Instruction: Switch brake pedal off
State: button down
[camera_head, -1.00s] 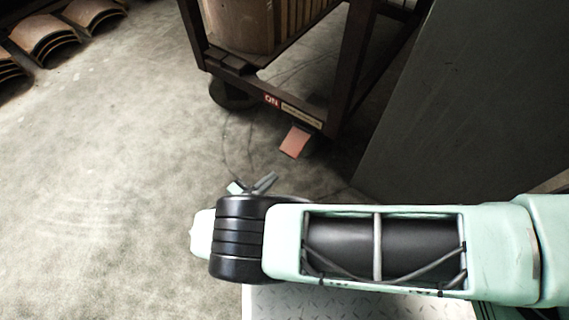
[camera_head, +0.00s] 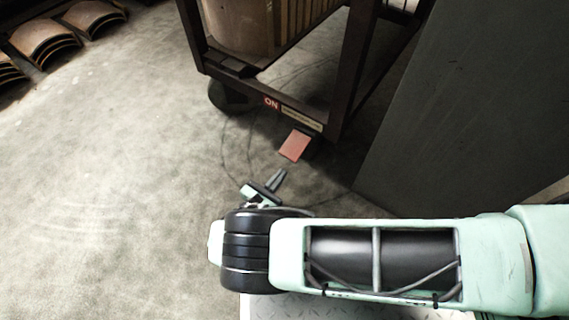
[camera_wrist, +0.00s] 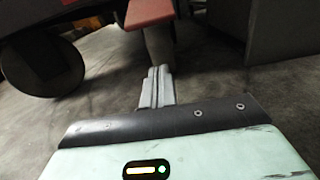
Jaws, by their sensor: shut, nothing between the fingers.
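The red brake pedal (camera_head: 294,146) sticks out from under the lower front bar of a dark cart (camera_head: 343,95), below a red "ON" sign (camera_head: 271,103). The pedal also shows in the wrist view (camera_wrist: 148,12), at the top, partly cut off by the frame. My gripper (camera_head: 281,174) is shut and empty, just in front of and below the pedal in the head view, with a small gap in the picture. In the wrist view the closed fingers (camera_wrist: 158,72) point toward the pedal's underside and its pale support.
A cart wheel (camera_head: 228,96) stands left of the pedal. A large dark panel (camera_head: 460,110) rises close on the right. Curved brown pieces (camera_head: 45,38) lie at the far left. The concrete floor (camera_head: 110,170) on the left is clear.

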aim_at(295, 146)
jog(key=b+x, duration=0.1)
jog(key=x, duration=0.3)
jog(key=shift+f, duration=0.2)
jog(key=r, duration=0.1)
jog(key=r+b, duration=0.1)
jog(key=s+r, duration=0.1)
jog(key=r, duration=0.1)
jog(key=shift+a, duration=0.35)
jog(key=shift+r, duration=0.15)
